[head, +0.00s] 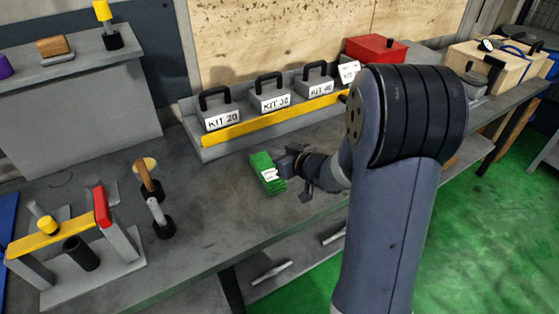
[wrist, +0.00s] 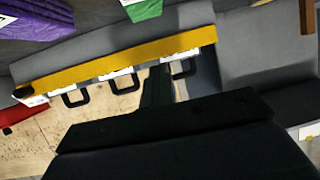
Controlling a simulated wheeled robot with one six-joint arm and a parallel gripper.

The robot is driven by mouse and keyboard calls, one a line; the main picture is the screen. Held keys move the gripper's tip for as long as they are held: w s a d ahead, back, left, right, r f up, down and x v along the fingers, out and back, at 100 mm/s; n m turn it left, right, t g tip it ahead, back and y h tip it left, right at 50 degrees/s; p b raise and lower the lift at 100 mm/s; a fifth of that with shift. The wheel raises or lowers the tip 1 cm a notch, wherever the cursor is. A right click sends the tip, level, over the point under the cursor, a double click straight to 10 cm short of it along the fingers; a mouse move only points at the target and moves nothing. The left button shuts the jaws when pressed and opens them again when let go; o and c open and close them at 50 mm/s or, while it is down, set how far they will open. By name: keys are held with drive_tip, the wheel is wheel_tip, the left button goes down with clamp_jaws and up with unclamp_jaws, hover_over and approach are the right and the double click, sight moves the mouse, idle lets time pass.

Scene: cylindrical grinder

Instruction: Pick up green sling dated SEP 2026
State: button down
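A green sling (head: 267,172) lies as a folded bundle on the grey bench, in front of the yellow-edged rack. It carries a small white label, and its date is too small to read. My gripper (head: 289,163) is just right of it in the head view; I cannot tell whether they touch. In the wrist view, a green bundle (wrist: 143,9) shows at the top edge, cut off. The dark finger area of my gripper (wrist: 158,86) lies below it, apart in the picture. Whether the fingers are open or shut is not clear.
A rack with a yellow rail (head: 262,123) holds several handled grey kits behind the sling. A red box (head: 376,49) stands behind right. A purple bundle (wrist: 38,20) shows in the wrist view. A stand with a yellow bar (head: 52,245) is at left.

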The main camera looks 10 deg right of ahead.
drive_tip(key=shift+c, duration=2.2)
unclamp_jaws()
